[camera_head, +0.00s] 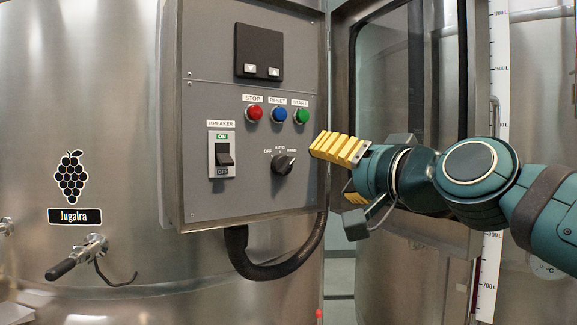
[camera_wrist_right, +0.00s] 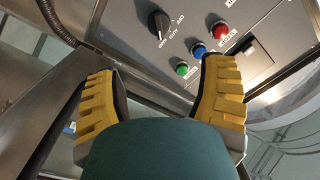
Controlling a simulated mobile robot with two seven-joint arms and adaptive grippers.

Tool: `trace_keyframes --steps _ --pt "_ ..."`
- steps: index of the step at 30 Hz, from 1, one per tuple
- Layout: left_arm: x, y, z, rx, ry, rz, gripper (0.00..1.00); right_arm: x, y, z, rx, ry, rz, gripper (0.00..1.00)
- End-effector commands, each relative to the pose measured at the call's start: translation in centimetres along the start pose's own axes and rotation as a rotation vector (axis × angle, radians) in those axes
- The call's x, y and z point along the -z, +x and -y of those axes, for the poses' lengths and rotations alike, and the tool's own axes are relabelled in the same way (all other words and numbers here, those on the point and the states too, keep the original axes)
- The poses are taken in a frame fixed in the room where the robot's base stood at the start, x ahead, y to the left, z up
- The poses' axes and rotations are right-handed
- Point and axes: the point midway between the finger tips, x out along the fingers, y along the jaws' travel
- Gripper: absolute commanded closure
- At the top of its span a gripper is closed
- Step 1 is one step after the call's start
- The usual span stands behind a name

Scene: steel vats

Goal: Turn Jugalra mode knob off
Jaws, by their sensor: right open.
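The Jugalra mode knob (camera_head: 285,164) is a black rotary knob low on the right of the grey control panel (camera_head: 205,110), with OFF, AUTO and HAND labels around it. In the head view its pointer appears to face the upper right, toward HAND. The knob also shows near the top of the right wrist view (camera_wrist_right: 158,23). My right gripper (camera_head: 332,172) has yellow ribbed fingers and is just right of the panel, apart from the knob. In the wrist view its fingers (camera_wrist_right: 160,76) are spread with nothing between them. My left gripper is not in view.
Red stop (camera_head: 255,113), blue reset (camera_head: 279,115) and green start (camera_head: 302,116) buttons sit above the knob. A breaker switch (camera_head: 222,155) is to its left. A black hose (camera_head: 270,270) hangs below the panel. A metal-framed glass door (camera_head: 405,70) stands at right.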

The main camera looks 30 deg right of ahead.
Motion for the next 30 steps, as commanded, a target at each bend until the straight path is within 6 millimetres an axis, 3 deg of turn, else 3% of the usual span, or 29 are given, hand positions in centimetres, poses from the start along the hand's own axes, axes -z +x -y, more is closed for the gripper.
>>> trace_keyframes --steps 5,18,24,30 --pt "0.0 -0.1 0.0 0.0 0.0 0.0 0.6 -0.1 2.3 0.0 -0.001 0.001 0.003 0.29" --pt "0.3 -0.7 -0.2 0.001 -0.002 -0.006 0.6 0.0 10.7 -0.1 -0.002 0.001 0.002 0.29" --pt "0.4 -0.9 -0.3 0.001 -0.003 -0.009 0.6 0.0 12.9 0.0 -0.001 -0.001 0.001 0.29" --pt "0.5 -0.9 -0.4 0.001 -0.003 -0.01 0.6 0.0 13.6 0.0 0.0 -0.001 -0.001 0.29"
